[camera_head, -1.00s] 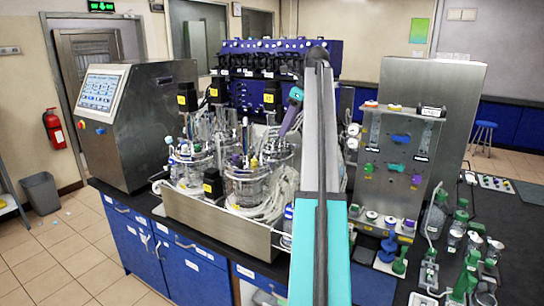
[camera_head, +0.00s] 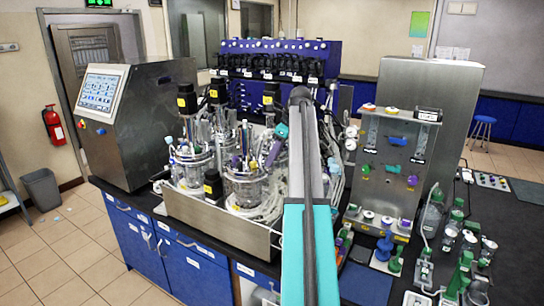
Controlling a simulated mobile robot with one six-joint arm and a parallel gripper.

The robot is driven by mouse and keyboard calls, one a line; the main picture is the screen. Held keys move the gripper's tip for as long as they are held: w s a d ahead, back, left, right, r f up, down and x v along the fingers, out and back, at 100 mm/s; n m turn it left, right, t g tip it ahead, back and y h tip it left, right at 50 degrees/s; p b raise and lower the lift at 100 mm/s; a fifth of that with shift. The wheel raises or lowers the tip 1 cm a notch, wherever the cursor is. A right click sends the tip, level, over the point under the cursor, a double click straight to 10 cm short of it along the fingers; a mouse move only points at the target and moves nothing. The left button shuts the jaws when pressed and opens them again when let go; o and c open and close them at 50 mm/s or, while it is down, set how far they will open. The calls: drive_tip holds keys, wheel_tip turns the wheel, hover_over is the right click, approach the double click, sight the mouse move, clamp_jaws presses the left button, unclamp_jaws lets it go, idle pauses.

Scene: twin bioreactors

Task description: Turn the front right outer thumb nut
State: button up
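Tubes, probes and fittings crowd both head plates. The thumb nuts are too small to pick out among these fittings. My gripper (camera_head: 268,164) is small and partly lost among the fittings. It hangs tilted down and left, below a teal wrist part, over the right side of the front right vessel's head plate. I cannot tell whether it touches anything or whether its fingers are open.
A blue pump rack (camera_head: 275,62) stands behind. A steel control cabinet with a screen (camera_head: 102,89) is at left. A panel with coloured knobs (camera_head: 397,150) and green-capped bottles (camera_head: 462,270) are at right. My arm hides the tray's right part.

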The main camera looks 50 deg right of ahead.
drive_tip(key=shift+w+a+f, duration=0.1)
drive_tip(key=shift+w+f, duration=0.1)
drive_tip(key=shift+f, duration=0.3)
clamp_jaws()
drive_tip(key=shift+n, duration=0.3)
drive_tip(key=n, duration=0.1)
drive_tip(key=n+y, duration=0.1)
drive_tip(key=n, duration=0.1)
drive_tip(key=shift+w+d+g, duration=0.2)
drive_tip(key=shift+d+g, duration=0.05)
drive_tip(key=shift+g, duration=0.05)
drive_tip(key=shift+n+g+y, duration=0.6)
drive_tip(key=shift+n, duration=1.3)
